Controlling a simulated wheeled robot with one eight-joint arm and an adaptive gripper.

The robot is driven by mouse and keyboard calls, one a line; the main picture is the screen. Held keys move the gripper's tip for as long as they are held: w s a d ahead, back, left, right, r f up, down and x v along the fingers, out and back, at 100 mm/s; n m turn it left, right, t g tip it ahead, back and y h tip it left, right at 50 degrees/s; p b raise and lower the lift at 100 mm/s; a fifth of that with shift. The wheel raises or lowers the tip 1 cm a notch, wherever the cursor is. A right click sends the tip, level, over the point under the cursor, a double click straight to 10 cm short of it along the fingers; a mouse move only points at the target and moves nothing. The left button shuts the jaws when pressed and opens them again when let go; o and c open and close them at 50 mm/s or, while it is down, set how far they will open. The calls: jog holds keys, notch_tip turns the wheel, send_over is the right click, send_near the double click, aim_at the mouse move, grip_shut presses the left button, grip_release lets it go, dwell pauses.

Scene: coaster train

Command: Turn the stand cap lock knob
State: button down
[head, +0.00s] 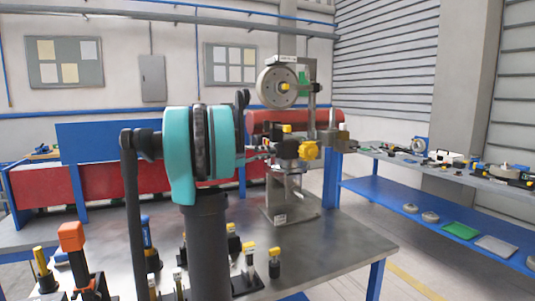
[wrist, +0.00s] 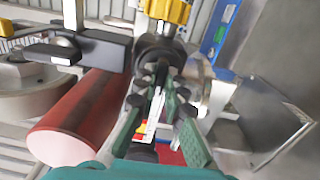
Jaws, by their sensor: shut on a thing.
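The test stand (head: 290,213) stands on the grey table, with a grey wheel (head: 278,88) at its top. Its dark cap block carries a yellow star knob (head: 310,151) and a small yellow-topped part (head: 287,128). My gripper (head: 268,152) reaches the left side of this block. In the wrist view, my gripper (wrist: 160,83) has its green fingers converging on a dark round knob (wrist: 160,52), which it grips. The fingertips partly hide this knob, and its turn angle cannot be told. The yellow star knob (wrist: 168,10) shows beyond it.
A red cylinder (head: 265,122) lies behind the stand. Several yellow-topped tools stand on the near table (head: 345,247), along with an orange-topped one (head: 72,237). A side shelf (head: 440,205) at right holds small parts. The table right of the stand is clear.

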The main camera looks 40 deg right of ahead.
jog(key=n, duration=0.4)
jog(key=shift+n, duration=0.4)
jog(key=n, duration=0.4)
jog(key=shift+n, duration=0.3)
jog(key=n, duration=0.4)
jog(key=shift+n, duration=2.2)
jog(key=c, duration=1.6)
grip_release()
